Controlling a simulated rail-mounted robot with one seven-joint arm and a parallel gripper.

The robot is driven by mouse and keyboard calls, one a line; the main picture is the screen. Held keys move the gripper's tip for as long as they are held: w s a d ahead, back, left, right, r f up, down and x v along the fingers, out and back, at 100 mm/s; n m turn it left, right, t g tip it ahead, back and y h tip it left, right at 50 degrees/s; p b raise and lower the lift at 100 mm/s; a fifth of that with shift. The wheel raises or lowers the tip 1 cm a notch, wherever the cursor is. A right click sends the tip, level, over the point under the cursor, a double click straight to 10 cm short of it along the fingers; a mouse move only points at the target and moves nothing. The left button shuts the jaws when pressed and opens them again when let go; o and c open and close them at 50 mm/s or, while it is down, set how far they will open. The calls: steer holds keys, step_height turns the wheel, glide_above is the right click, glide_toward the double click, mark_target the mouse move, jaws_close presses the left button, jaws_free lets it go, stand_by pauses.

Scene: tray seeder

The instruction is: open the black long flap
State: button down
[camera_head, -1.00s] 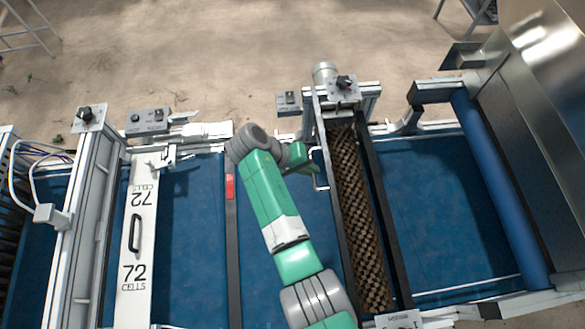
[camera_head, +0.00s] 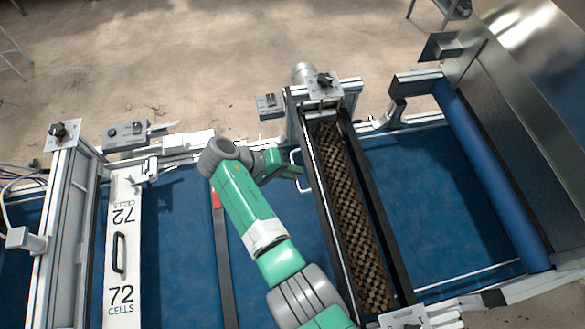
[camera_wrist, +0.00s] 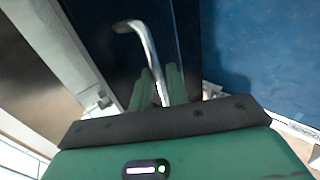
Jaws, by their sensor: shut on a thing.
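The black long flap (camera_head: 330,238) is a long dark panel along the left side of the brush roller's housing. It looks upright in the head view. A bent silver handle (camera_head: 294,165) sticks out from its left face, near the far end. My gripper (camera_head: 296,172) reaches this handle from the left. In the wrist view my gripper's green fingers (camera_wrist: 158,88) are closed around the handle's bar (camera_wrist: 143,42), with the dark flap surface (camera_wrist: 100,30) behind. The flap's lower edge and hinge are hidden.
The brown brush roller (camera_head: 345,210) lies right of the flap. A blue belt (camera_head: 175,230) runs beneath. A white "72 CELLS" plate (camera_head: 122,250) and a dark bar with a red end (camera_head: 224,255) lie left of my arm. A blue roller (camera_head: 490,165) stands right.

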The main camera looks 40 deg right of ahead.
steer(key=c, duration=1.7)
jaws_free()
steer(key=shift+a+f, duration=0.4)
steer(key=shift+f, duration=0.25)
steer(key=shift+o, duration=1.1)
steer(key=shift+w+a, duration=0.1)
steer(key=shift+a, duration=0.15)
steer(key=shift+r, duration=0.1)
steer(key=shift+d+r, duration=0.1)
steer(key=shift+r, duration=0.05)
steer(key=v, duration=0.7)
steer(key=shift+r+b, duration=0.3)
steer(key=shift+r, duration=0.05)
steer(key=shift+w, duration=0.15)
